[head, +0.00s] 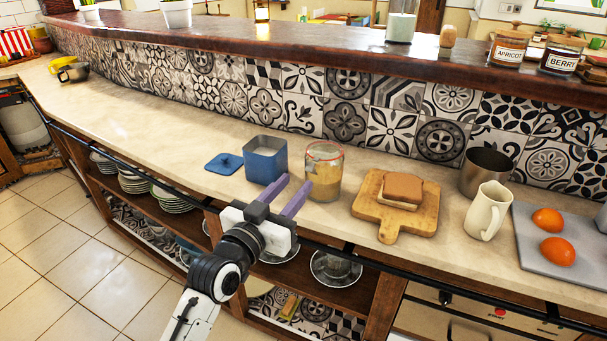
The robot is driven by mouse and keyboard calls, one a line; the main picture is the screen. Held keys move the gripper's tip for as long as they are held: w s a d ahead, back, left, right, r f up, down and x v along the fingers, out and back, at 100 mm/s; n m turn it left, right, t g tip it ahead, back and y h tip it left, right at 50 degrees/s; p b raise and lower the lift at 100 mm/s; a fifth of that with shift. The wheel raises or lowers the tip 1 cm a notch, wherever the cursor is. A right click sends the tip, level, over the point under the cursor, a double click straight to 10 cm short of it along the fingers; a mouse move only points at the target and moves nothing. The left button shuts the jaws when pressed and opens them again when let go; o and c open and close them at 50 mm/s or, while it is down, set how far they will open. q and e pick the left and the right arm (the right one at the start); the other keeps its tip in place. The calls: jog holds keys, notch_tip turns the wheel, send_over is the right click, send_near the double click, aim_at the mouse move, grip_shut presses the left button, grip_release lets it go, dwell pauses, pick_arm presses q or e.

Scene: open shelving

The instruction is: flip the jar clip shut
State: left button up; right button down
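A glass jar (325,174) with tan contents and a red ring at its rim stands upright on the counter, in the middle of the head view. Its clip is too small to make out, and I cannot tell how the clip sits. My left gripper (297,182) reaches in from below, with its two purple fingers spread apart and nothing seen between them. The fingers are at the counter's front edge, just left of the jar in the picture; I cannot tell whether they touch it. My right gripper is not in view.
A blue canister (266,164) and its blue lid (224,163) are left of the jar. A wooden board (408,221) with a sandwich (402,189) is right of it, then a white pitcher (487,211) and a metal pot (489,168). The counter's left stretch (140,120) is mostly clear.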

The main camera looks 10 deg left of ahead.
aim_at(309, 169)
pick_arm(q)
jog(key=shift+x, duration=2.7)
grip_shut()
